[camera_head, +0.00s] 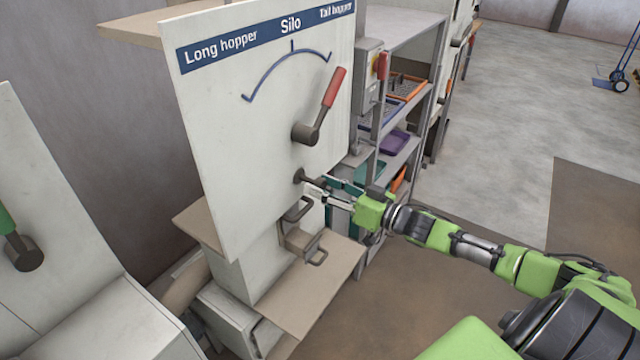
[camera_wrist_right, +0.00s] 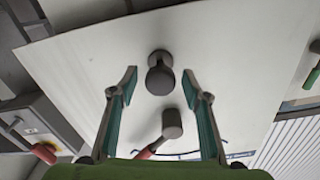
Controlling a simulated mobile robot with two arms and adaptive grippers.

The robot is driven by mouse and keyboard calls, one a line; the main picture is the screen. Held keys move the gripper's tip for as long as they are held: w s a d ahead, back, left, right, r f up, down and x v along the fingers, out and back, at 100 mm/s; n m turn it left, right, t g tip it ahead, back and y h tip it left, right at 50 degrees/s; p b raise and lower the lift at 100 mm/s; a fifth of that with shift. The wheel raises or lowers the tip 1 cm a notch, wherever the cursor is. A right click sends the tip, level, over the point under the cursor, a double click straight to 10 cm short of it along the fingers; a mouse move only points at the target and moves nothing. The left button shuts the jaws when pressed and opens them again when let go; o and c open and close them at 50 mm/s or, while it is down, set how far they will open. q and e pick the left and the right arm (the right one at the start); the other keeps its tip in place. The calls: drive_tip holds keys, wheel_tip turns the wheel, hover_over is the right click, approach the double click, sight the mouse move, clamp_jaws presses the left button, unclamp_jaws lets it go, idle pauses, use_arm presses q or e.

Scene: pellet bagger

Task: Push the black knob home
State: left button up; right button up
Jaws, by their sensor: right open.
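The black knob (camera_head: 300,176) stands out from the white panel (camera_head: 225,150), below the red-handled lever (camera_head: 325,105). In the right wrist view the knob (camera_wrist_right: 160,76) shows as a dark round head in front of a round base on the panel. My right gripper (camera_head: 318,188) is at the knob in the head view. In the wrist view its fingers (camera_wrist_right: 158,82) are apart, one on each side of the knob, with a gap to it on both sides. Whether the fingertips reach past the knob's head is hard to tell. My left gripper is not in view.
The lever (camera_wrist_right: 172,124) also shows near the knob in the wrist view. A grey switch box (camera_head: 367,75) and a shelf rack with trays (camera_head: 395,142) stand to the right. Open floor lies beyond.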

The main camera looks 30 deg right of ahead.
sight(311, 181)
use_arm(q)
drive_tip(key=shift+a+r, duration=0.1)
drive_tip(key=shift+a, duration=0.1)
use_arm(e)
drive_tip(key=shift+w+a, duration=0.25)
drive_tip(key=shift+w, duration=0.25)
clamp_jaws()
drive_tip(key=shift+w+a+r, duration=0.1)
drive_tip(key=shift+w+a, duration=0.05)
drive_tip(key=shift+w, duration=0.2)
drive_tip(key=shift+w+a, duration=0.15)
drive_tip(key=shift+w, duration=0.35)
drive_tip(key=shift+w+a, duration=0.15)
drive_tip(key=shift+w, duration=0.15)
drive_tip(key=shift+c, duration=0.3)
unclamp_jaws()
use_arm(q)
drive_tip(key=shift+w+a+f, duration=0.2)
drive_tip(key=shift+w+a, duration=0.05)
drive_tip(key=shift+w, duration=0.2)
use_arm(e)
drive_tip(key=shift+o, duration=0.3)
drive_tip(key=shift+w, duration=0.1)
